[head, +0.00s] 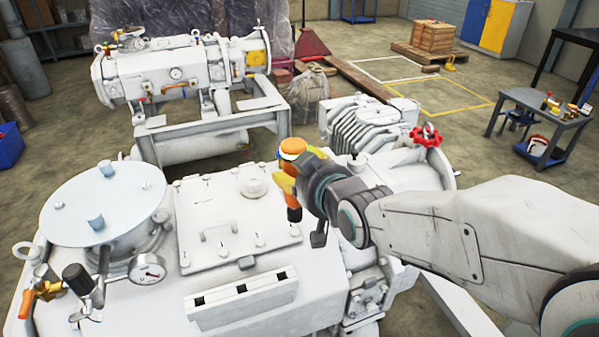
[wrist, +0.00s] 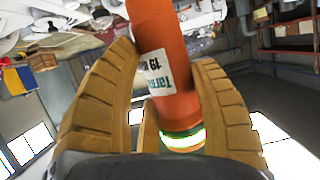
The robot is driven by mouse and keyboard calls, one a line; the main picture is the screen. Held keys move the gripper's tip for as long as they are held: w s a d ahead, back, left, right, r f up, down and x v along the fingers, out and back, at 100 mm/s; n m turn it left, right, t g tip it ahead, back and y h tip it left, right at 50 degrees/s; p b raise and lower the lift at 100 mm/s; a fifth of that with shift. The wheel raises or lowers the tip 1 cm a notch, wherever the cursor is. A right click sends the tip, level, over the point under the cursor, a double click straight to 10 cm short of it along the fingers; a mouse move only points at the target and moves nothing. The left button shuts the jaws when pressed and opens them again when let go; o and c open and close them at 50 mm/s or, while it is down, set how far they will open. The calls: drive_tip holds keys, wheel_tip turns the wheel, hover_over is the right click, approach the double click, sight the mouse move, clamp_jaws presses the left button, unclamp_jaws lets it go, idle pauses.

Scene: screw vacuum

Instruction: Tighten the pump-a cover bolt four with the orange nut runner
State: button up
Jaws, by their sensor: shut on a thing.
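My gripper (head: 287,176) is shut on the orange nut runner (head: 293,148), just right of the rectangular cover plate (head: 195,250) on the near white pump. The tool looks roughly upright, its dark lower end close to the plate's right edge; I cannot tell whether it touches anything. In the wrist view the nut runner (wrist: 165,75), with a white label and a bright green band, sits between my tan fingers (wrist: 163,55). The plate has a handle (head: 218,229) and small bolts along its edges. I cannot tell which bolt is four.
A round lid (head: 105,200), a pressure gauge (head: 149,268) and an orange-handled valve (head: 27,302) stand at the left. A red handwheel (head: 427,135) is behind my arm. A second white pump (head: 180,75) stands behind. A side table (head: 545,115) stands at the right.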

drive_tip(key=shift+f+b, duration=1.95)
drive_tip(key=shift+b, duration=0.9)
drive_tip(key=shift+f+b, duration=0.6)
drive_tip(key=shift+b, duration=0.35)
idle(0.7)
drive_tip(key=o, duration=0.7)
drive_tip(key=c, duration=0.7)
